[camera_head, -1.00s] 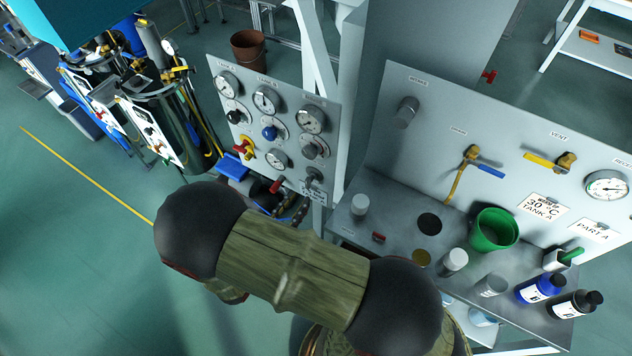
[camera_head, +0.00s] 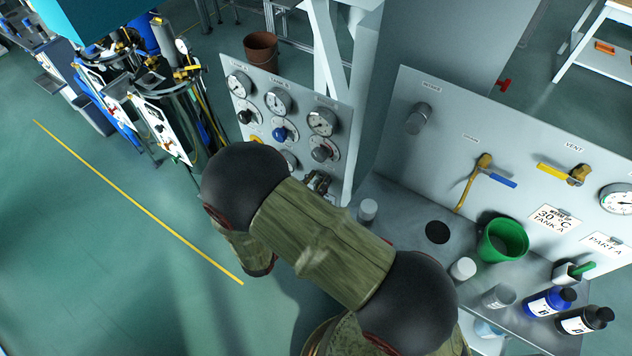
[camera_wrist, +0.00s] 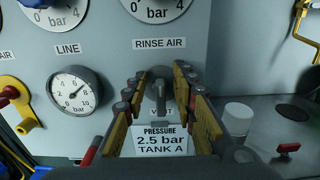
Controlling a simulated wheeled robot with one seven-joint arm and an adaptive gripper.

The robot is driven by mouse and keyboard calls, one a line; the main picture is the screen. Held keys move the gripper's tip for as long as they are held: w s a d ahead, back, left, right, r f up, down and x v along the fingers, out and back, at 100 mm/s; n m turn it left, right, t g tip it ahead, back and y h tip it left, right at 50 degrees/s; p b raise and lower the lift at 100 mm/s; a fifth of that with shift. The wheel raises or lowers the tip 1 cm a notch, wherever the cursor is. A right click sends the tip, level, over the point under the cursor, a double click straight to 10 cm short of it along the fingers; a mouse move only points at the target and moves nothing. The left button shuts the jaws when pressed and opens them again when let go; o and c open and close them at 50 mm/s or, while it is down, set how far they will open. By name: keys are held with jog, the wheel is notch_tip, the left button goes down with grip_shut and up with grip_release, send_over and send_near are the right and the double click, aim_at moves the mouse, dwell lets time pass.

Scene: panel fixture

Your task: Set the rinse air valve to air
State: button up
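The rinse air valve (camera_wrist: 158,92) is a dark grey lever handle on the panel, below the RINSE AIR label (camera_wrist: 160,43) in the wrist view. Its handle points down over the middle of the lower label, which seems to read VENT. My gripper (camera_wrist: 159,80) is open, with one yellow-and-dark finger on each side of the handle. Gaps show between the fingers and the handle, so I see no grip on it. In the head view my arm largely hides the gripper and the valve.
A line gauge (camera_wrist: 74,92) and a red-handled yellow valve (camera_wrist: 14,98) are to the left. A pressure sign (camera_wrist: 160,140) is below the valve. On the right, a bench carries a white-capped jar (camera_wrist: 238,118) and a green bucket (camera_head: 502,240).

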jog(key=shift+c, duration=0.7)
grip_shut()
jog(key=shift+m, duration=0.3)
jog(key=m+b, duration=0.2)
jog(key=m, duration=0.1)
jog(key=shift+s+d+f+m, duration=0.15)
jog(key=shift+d+m, duration=0.05)
jog(key=shift+m, duration=0.1)
jog(key=m+b, duration=0.4)
jog(key=f+m+b, duration=0.1)
jog(key=m+b, duration=0.3)
jog(key=m, duration=0.1)
jog(key=d+m+b, duration=0.1)
jog(key=m+b, duration=0.3)
jog(key=shift+s+f+m, duration=0.15)
jog(key=shift+s+m, duration=0.2)
jog(key=shift+m, duration=0.05)
jog(key=shift+b, duration=0.4)
